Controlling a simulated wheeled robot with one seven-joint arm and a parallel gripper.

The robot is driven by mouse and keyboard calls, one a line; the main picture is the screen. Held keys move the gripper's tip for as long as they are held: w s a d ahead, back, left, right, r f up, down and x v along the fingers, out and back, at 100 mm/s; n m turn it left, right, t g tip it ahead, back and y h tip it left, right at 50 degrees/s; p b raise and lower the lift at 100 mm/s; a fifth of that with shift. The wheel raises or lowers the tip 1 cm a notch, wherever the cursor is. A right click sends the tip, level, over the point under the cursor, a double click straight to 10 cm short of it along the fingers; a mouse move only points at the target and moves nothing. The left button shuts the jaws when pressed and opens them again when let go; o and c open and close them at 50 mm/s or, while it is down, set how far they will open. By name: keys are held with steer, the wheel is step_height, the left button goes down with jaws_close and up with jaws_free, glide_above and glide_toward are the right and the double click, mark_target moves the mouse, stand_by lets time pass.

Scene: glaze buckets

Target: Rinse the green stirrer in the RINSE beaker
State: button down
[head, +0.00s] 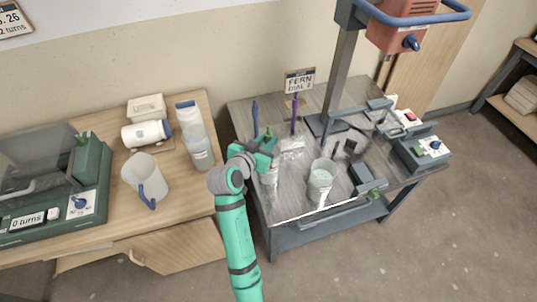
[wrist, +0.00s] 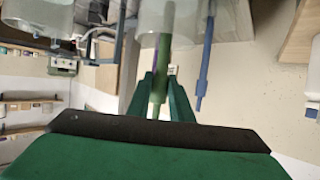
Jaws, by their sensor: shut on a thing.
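My gripper (wrist: 160,98) is shut on the green stirrer (wrist: 161,60), whose shaft passes between the two fingers in the wrist view. The stirrer's far part reaches into or behind a clear beaker (wrist: 172,18); I cannot tell which. In the head view my gripper (head: 266,146) is at the left part of the grey cart, with the green stirrer's top (head: 268,131) just above it. Clear vessels stand beside and partly behind my gripper. No RINSE label is readable, so I cannot tell which is the RINSE beaker.
A blue stirrer (head: 255,116) and a purple stirrer (head: 294,112) stand close by. A clear bucket (head: 320,183) sits mid-cart, near the mixer post (head: 340,75). A "FERN DIAL 2" sign (head: 300,81) stands behind. A jug (head: 146,177) and bottles are on the wooden table at left.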

steer(key=shift+r, duration=0.15)
step_height(320, 180, up, 16)
stand_by(2.4)
steer(key=shift+r, duration=0.15)
stand_by(1.0)
steer(key=shift+r, duration=1.95)
steer(key=shift+f, duration=0.1)
